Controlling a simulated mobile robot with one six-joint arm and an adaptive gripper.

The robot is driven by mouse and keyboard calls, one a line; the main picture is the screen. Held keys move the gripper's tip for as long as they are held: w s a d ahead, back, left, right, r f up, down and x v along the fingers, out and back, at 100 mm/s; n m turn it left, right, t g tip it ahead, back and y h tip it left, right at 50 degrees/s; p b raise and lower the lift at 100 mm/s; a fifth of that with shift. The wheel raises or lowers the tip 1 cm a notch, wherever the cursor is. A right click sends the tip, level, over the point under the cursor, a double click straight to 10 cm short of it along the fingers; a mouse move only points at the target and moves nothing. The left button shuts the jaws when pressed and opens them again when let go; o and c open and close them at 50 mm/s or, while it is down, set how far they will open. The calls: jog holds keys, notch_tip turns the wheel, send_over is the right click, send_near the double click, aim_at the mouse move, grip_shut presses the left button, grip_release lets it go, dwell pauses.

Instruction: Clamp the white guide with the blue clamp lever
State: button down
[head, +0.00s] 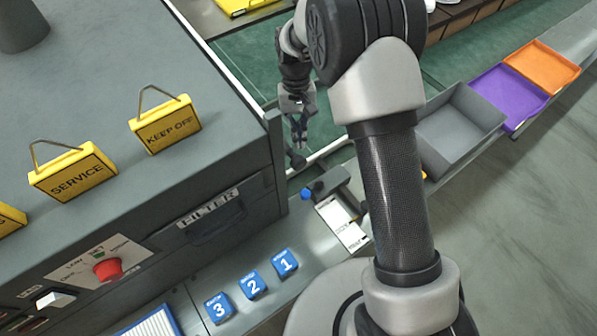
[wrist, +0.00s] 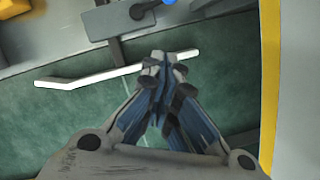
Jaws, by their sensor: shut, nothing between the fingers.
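The white guide (wrist: 118,69) is a thin white bar with a bent left end, lying over the green belt in the wrist view. A short white piece of it appears to show in the head view (head: 327,152), partly behind my arm. The blue clamp lever shows as a blue knob (head: 306,194) by a dark block in the head view, and only its edge (wrist: 168,2) shows at the top of the wrist view. My gripper (wrist: 164,60) is shut and empty, its tips overlapping the guide's right end in the picture. In the head view my gripper (head: 301,143) points down over the belt's near side.
A dark clamp block (wrist: 113,21) stands beyond the guide in the wrist view. A grey cabinet (head: 225,120) stands left of my gripper. Blue numbered blocks (head: 254,285) stand on the near ledge. Grey (head: 462,140), purple and orange trays line the right.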

aim_at(312, 189)
jog(key=s+f+b, duration=0.4)
jog(key=s+f, duration=0.2)
jog(key=f, duration=0.3)
jog(key=shift+s+d+f, duration=0.2)
jog(key=shift+d+f, duration=0.2)
